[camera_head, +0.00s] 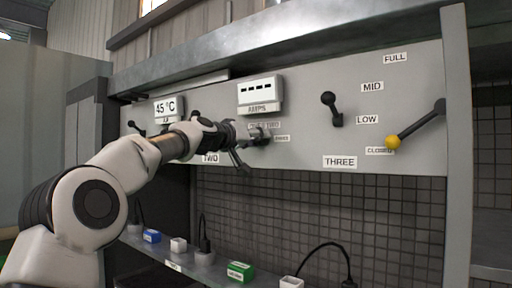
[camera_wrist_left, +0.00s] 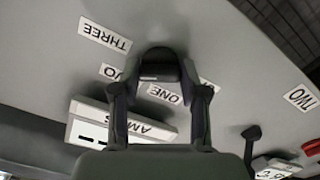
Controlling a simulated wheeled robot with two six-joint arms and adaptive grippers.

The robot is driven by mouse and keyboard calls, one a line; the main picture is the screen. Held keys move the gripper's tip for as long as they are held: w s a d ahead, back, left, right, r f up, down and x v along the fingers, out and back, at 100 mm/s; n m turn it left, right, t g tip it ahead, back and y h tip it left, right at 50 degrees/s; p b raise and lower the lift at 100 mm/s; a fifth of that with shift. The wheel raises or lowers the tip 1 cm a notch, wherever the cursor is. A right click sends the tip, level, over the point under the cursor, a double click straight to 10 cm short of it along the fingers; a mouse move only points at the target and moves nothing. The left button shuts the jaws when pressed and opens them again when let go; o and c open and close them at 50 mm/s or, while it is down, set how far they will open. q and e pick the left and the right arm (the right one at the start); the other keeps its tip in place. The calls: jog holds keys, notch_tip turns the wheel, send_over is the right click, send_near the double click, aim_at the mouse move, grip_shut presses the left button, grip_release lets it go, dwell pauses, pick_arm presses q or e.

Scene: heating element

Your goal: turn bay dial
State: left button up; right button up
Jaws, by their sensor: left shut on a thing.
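The bay dial (camera_wrist_left: 160,64) is a dark knob on the grey panel, seen between my fingers in the left wrist view. Small labels ONE, TWO and THREE (camera_wrist_left: 104,34) stand around it. My left gripper (camera_wrist_left: 160,98) is shut on the dial, one finger on each side. In the head view the gripper (camera_head: 254,142) reaches the panel below the AMPS display (camera_head: 260,93), and the fingers partly hide the dial. Which label the dial points at cannot be told. My right gripper is not in view.
A 45 °C display (camera_head: 167,108) is at left. Below, a shelf (camera_head: 205,272) holds small boxes and cables. A metal ledge (camera_head: 290,42) overhangs the panel.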

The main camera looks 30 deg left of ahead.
pick_arm(q)
jog(key=m, duration=0.1)
jog(key=m+b, duration=0.1)
jog(key=shift+f+m, duration=0.2)
jog(key=shift+m, duration=0.1)
jog(key=shift+r+m+b, duration=0.1)
jog(key=shift+m+b, duration=0.45)
jog(key=shift+m, duration=1.05)
jog(key=o, duration=1.1)
jog(key=shift+o, duration=0.2)
jog(key=shift+w, duration=0.2)
